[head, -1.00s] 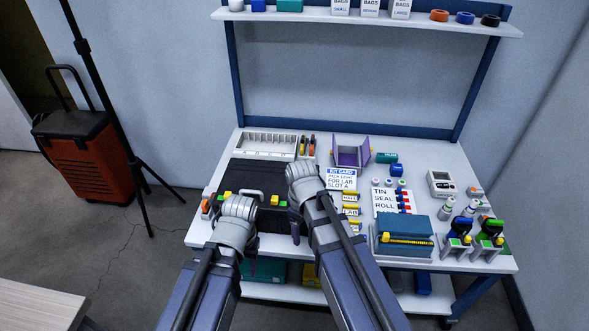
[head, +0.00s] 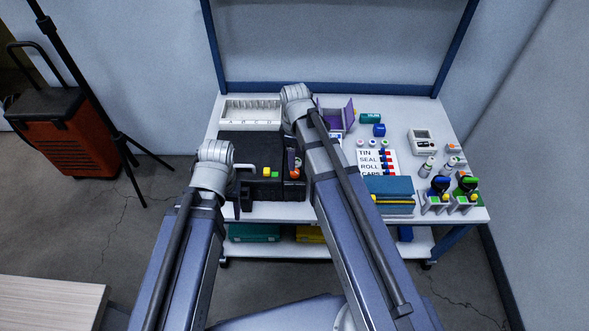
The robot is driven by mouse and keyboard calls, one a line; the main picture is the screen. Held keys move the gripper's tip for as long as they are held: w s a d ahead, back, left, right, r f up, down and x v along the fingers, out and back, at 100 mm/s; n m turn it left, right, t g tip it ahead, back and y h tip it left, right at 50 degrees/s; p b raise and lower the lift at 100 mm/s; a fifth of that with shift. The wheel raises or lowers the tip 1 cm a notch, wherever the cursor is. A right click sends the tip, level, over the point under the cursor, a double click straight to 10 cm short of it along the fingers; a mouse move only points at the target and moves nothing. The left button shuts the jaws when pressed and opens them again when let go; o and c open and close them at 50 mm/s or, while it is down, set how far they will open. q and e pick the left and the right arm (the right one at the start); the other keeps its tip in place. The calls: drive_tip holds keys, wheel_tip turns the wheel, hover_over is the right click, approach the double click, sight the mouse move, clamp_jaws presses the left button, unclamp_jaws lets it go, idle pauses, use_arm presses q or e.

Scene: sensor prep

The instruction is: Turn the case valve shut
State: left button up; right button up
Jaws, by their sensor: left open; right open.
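The black case (head: 247,147) lies closed at the left of the bench, with a pale handle at its front. A small yellow-and-green piece (head: 271,172) sits at its front. A small orange part (head: 292,158) shows at its right end; I cannot tell whether this is the valve. My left gripper (head: 241,197) is open at the case's front left, pointing down, with no object visible in it. My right gripper (head: 291,128) is open above the case's back right; its dark fingers are hard to separate from the case, and its arm hides what lies behind.
Behind the case stands a white compartment tray (head: 250,112). An orange wheeled case (head: 60,125) and a tripod stand on the floor at left.

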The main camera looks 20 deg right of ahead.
sight(295, 172)
wheel_tip(295, 172, down, 7)
drive_tip(key=b, duration=0.6)
drive_tip(key=shift+r, duration=0.1)
clamp_jaws()
idle(0.3)
